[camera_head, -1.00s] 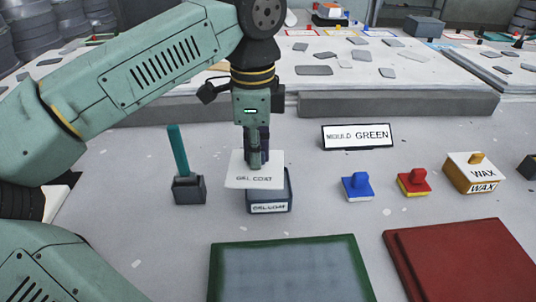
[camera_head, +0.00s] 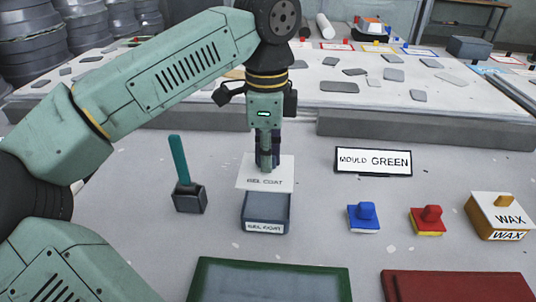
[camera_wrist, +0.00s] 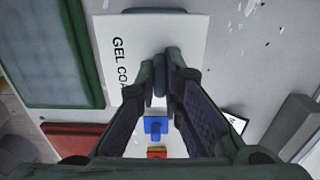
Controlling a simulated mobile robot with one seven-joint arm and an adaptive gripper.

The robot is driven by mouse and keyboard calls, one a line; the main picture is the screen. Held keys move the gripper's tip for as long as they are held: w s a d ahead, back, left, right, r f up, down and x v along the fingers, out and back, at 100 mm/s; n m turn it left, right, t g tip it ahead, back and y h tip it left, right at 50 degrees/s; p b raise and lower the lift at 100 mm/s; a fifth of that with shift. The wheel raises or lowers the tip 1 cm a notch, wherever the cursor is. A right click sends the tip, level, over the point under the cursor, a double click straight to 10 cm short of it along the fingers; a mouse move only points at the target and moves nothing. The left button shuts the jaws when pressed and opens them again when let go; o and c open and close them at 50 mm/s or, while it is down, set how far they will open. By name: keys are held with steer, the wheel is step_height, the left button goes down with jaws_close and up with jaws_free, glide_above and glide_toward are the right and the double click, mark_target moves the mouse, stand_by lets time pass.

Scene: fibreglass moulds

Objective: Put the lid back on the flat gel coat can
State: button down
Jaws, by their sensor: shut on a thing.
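The white lid (camera_head: 265,182), marked GEL COAT, hangs level from my gripper (camera_head: 268,162). My gripper is shut on the lid's dark knob, and this grip also shows in the wrist view, where the lid (camera_wrist: 130,30) fills the upper middle below the knob (camera_wrist: 161,78). The flat gel coat can (camera_head: 266,227) is a dark blue-grey box with a white GEL COAT label on its front. Its top is open. In the head view the lid appears above and behind the can, apart from it.
Blue (camera_head: 363,218) and red-yellow (camera_head: 428,221) knobbed blocks, a WAX box (camera_head: 498,216) and a MOULD GREEN sign (camera_head: 373,161) are to the right. Green-rimmed (camera_head: 270,265) and red (camera_head: 455,285) panels lie in front.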

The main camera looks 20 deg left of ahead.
step_height(320, 180, down, 6)
steer(key=b, duration=0.6)
steer(key=shift+f, duration=0.2)
steer(key=shift+s+f+b, duration=0.15)
steer(key=shift+f+b, duration=0.35)
steer(key=shift+b, duration=0.45)
stand_by(0.7)
stand_by(0.6)
steer(key=shift+b, duration=0.35)
steer(key=c, duration=1.6)
jaws_free()
steer(key=shift+f, duration=0.2)
steer(key=shift+c, duration=0.2)
steer(key=shift+o, duration=0.3)
steer(key=o, duration=0.4)
